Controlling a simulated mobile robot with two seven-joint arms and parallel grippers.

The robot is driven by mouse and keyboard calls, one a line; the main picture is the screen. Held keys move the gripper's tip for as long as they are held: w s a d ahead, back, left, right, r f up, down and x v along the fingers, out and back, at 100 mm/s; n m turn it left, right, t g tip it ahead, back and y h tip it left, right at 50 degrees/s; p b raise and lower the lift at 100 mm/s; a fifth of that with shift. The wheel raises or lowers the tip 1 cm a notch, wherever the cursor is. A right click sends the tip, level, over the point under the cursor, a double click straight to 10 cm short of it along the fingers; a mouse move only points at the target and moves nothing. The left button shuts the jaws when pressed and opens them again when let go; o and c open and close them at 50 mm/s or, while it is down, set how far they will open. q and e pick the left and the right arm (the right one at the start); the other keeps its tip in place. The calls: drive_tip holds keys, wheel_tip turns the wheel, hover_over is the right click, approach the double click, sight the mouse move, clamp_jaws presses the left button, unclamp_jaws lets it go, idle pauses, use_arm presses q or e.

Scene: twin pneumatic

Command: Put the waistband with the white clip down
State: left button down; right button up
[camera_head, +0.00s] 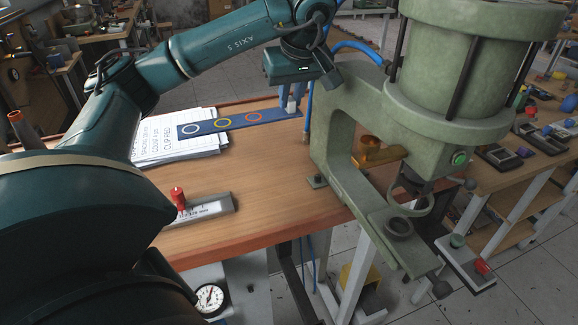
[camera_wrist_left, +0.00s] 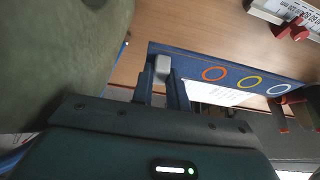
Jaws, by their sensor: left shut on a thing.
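My left gripper (camera_head: 290,100) is over the right end of a flat blue strip (camera_head: 241,121) with white, yellow and orange rings. In the left wrist view its fingers (camera_wrist_left: 163,88) are closed on a small whitish block (camera_wrist_left: 163,64), which looks like the white clip. The same blue strip (camera_wrist_left: 234,77) runs right from the block. I cannot tell whether the block is joined to this strip or only in front of it. No other cloth band shows. My right gripper is not in view.
Printed sheets (camera_head: 165,150) lie partly under the strip. A grey labelled bar with a red clip (camera_head: 179,196) lies nearer on the wooden bench (camera_head: 265,185). A green press (camera_head: 342,155) stands at the right. Bare wood lies between bar and press.

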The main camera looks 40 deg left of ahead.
use_arm(q)
wheel_tip(320, 180, down, 15)
drive_tip(key=shift+f, duration=0.2)
idle(0.3)
drive_tip(key=shift+f, duration=0.15)
drive_tip(key=c, duration=1.4)
unclamp_jaws()
drive_tip(key=shift+r, duration=0.25)
drive_tip(key=v, duration=1.2)
drive_tip(key=shift+f, duration=0.1)
